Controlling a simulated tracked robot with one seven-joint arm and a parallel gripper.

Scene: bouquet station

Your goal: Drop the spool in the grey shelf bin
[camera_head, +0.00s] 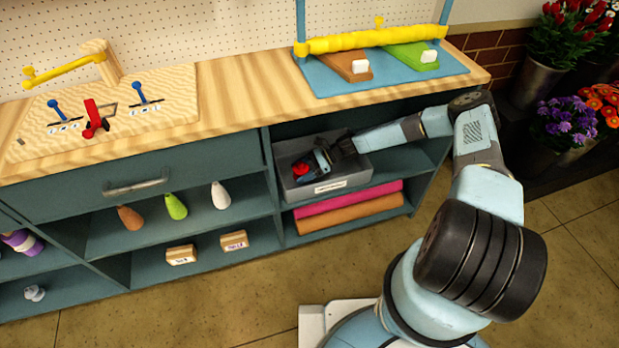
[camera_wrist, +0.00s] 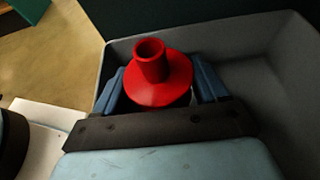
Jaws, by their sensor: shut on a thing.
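The red spool (camera_wrist: 160,80) is between the two blue fingers of my gripper (camera_wrist: 162,88) in the wrist view. The fingers are shut on it from both sides. In the head view the spool (camera_head: 301,170) shows small and red, held by my gripper (camera_head: 313,165) inside the outline of the grey bin. The grey shelf bin (camera_head: 330,186) stands on the upper shelf at the right and has a white label on its front. Its walls also surround the spool in the wrist view (camera_wrist: 285,70). The spool's underside is hidden, so I cannot tell whether it touches the bin floor.
The wooden counter (camera_head: 235,97) runs close above the bin. Pink and brown rolls (camera_head: 350,205) lie on the shelf below. Flower buckets (camera_head: 541,80) stand at the far right.

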